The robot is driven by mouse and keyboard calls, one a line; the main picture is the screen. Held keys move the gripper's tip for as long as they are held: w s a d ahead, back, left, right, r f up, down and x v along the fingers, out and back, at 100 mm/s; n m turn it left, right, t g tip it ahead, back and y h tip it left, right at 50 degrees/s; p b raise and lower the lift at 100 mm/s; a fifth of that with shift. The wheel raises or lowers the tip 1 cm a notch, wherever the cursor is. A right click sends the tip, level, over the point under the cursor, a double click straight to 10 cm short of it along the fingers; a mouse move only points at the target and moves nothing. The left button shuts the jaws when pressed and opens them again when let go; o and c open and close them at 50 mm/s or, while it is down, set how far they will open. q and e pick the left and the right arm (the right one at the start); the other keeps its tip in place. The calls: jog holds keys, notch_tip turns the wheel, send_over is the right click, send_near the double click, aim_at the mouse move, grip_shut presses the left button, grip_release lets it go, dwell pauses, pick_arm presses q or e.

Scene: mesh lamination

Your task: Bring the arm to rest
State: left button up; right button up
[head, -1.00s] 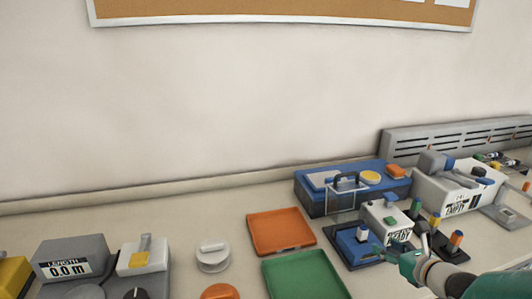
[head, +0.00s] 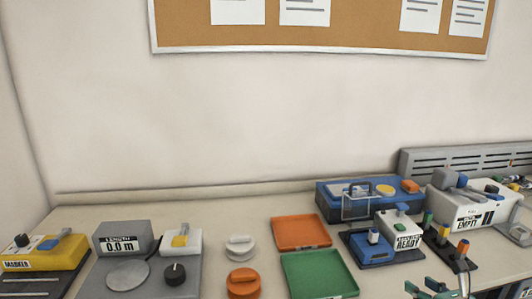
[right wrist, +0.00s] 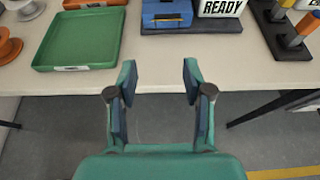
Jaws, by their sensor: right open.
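My right gripper (head: 440,289) shows at the bottom right of the head view, in front of the bench's front edge. In the right wrist view its two teal fingers with dark pads (right wrist: 156,88) stand apart with nothing between them. Beyond the fingertips lie the bench edge and the blue device (right wrist: 167,14). The gripper touches nothing that I can see. My left gripper is not in the head view.
On the bench (head: 205,215) stand a green tray (head: 318,275), an orange tray (head: 301,233), white (head: 240,247) and orange (head: 243,283) spools, a READY unit (head: 399,231), a grey length meter (head: 123,240) and a yellow marker unit (head: 47,252). Floor (right wrist: 255,150) shows below the bench edge.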

jog(key=s+a+f+n+g+y+p, duration=0.1)
jog(key=s+a+f+n+g+y, duration=0.25)
jog(key=a+f, duration=0.65)
jog(key=s+a+f+n+g+y+p, duration=0.15)
jog(key=s+a+f+n+g, duration=0.35)
jog(key=a, duration=0.8)
jog(key=s+a+f+n+g+h, duration=0.1)
jog(key=s+f+n, duration=0.5)
jog(key=n, duration=0.6)
jog(key=s+a+f+n+g+h, duration=0.1)
jog(key=s+a+f+n+g, duration=0.2)
jog(key=s+n, duration=0.8)
notch_tip(320, 180, down, 4)
jog(key=shift+a+f+n, duration=0.25)
jog(key=shift+a+n, duration=0.5)
jog(key=shift+a, duration=0.45)
